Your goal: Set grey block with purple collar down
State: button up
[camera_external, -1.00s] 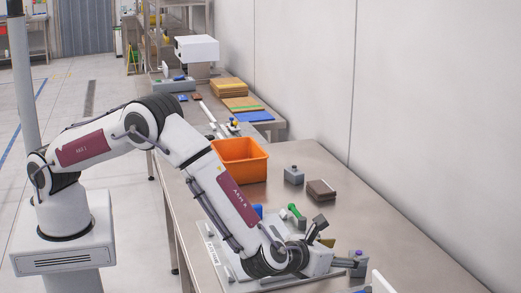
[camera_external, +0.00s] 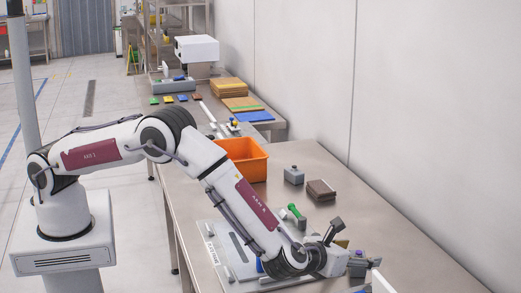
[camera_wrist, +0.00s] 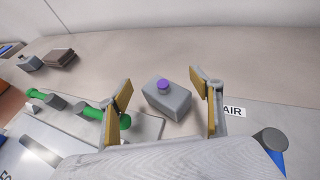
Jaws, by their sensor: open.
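The grey block with the purple collar (camera_wrist: 170,97) stands upright on the table, in the middle of the wrist view. Its round purple top faces up. In the external view the block (camera_external: 358,267) is at the lower right, beside my gripper (camera_external: 346,246). My gripper (camera_wrist: 163,96) is open in the wrist view, with one yellow-padded finger on each side of the block. Gaps show between the block and both fingers. How far the block lies beyond the fingertips is hard to tell.
A grey plate (camera_external: 226,250) with green-handled parts (camera_wrist: 92,112) lies beside the block. An orange bin (camera_external: 247,163), a plain grey block (camera_external: 294,175) and a brown block (camera_external: 321,190) stand farther back. A white panel (camera_external: 382,282) is at the bottom edge. Bare table lies along the wall.

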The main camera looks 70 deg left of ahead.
aim_at(358, 253)
jog(key=c, duration=1.6)
jog(key=shift+f, duration=0.1)
grip_shut()
jog(key=shift+s+f, duration=0.1)
jog(key=shift+r, duration=5.2)
